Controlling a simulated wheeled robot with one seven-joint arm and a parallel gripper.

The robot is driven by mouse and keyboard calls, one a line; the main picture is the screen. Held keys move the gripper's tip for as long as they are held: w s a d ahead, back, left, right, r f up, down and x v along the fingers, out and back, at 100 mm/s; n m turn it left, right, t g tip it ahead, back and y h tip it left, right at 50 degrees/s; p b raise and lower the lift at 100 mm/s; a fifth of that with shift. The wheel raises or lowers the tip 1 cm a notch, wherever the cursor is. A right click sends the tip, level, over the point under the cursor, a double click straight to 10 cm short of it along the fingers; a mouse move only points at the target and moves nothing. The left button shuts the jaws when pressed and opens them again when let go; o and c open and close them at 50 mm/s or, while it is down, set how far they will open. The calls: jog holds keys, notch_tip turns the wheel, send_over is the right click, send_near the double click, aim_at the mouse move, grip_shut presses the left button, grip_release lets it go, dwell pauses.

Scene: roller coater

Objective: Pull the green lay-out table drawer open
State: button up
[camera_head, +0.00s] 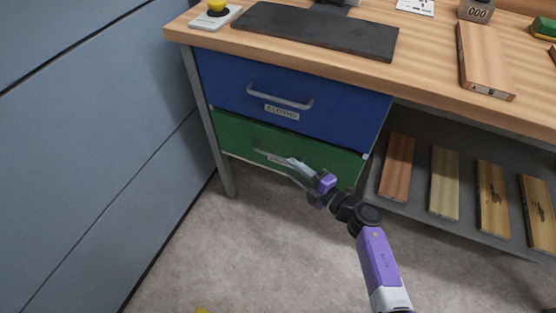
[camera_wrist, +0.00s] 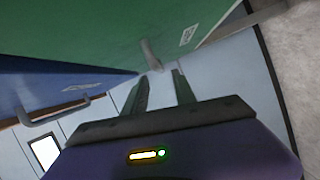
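The green drawer (camera_head: 228,134) is the lower of two drawers under the wooden-topped table, and its front looks closed in the head view. Its grey bar handle (camera_head: 262,155) is partly hidden by my gripper (camera_head: 291,168). In the wrist view the green front (camera_wrist: 90,30) fills the top, and the handle (camera_wrist: 151,56) shows just ahead of my fingertips (camera_wrist: 160,77). The two fingers are apart with nothing visible between them. I cannot tell whether a finger touches the handle.
The blue drawer (camera_head: 225,82) with its own handle (camera_head: 280,98) is directly above. A shelf with several wooden boards (camera_head: 396,165) lies to the right. A blue-grey wall (camera_head: 80,130) stands at the left.

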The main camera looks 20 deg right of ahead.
aim_at(278, 157)
jog(key=b+x, duration=0.2)
jog(key=x, duration=0.5)
jog(key=shift+w+a+r, duration=0.1)
jog(key=shift+w, duration=0.1)
grip_shut()
dwell(1.2)
